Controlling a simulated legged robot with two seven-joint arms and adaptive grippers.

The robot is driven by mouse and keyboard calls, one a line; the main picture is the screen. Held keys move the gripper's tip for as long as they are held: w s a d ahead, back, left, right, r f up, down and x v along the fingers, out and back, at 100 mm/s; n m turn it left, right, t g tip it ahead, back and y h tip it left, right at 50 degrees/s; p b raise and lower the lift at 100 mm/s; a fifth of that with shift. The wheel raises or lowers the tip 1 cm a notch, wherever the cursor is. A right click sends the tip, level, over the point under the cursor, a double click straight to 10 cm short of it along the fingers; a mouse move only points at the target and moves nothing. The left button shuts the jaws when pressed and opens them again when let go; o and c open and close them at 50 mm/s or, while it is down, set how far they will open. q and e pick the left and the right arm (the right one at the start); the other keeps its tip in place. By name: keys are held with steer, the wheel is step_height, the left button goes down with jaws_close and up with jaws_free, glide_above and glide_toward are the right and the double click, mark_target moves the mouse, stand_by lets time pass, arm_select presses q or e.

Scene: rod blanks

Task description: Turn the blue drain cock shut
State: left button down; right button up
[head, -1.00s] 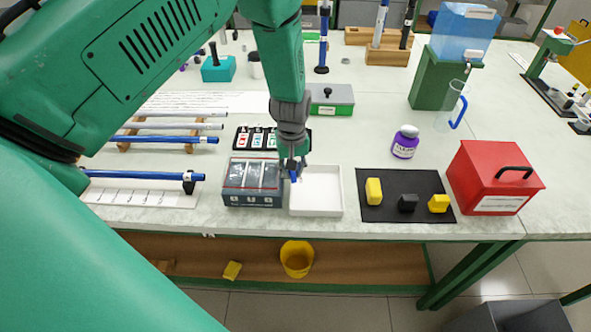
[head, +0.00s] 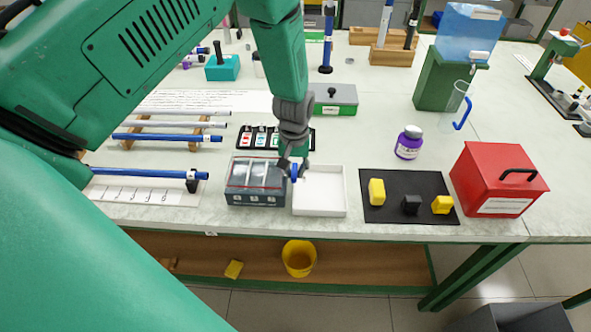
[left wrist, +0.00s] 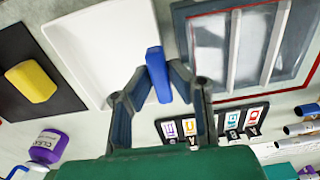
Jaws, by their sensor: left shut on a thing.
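The blue drain cock (head: 294,173) is at the right side of the dark grey box with glassy lid panels (head: 253,200), over the left edge of the white tray (head: 320,211). My left gripper (head: 290,170) reaches down to it and is shut on it. In the left wrist view the blue cock (left wrist: 157,70) stands out between the two fingertips, with the white tray (left wrist: 98,45) to the left and the grey box (left wrist: 181,30) to the right. Its joint to the box is hidden. My right gripper is not in view.
A black mat (head: 395,214) with yellow and black blocks lies right of the tray, then a red box (head: 487,178). Behind the grey box are a card holder (head: 312,142) and a grey-green box (head: 335,97). Blue and white rods (head: 165,137) lie at left.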

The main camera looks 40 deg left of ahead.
arm_select(q)
steer(key=c, duration=1.6)
jaws_free()
steer(key=shift+w+a+r, duration=0.15)
steer(key=shift+w+a, duration=0.05)
steer(key=shift+w, duration=0.15)
steer(key=shift+c, duration=0.2)
steer(key=shift+o, duration=0.5)
steer(key=shift+f, duration=0.2)
steer(key=shift+s+d, duration=0.15)
steer(key=shift+s, duration=0.1)
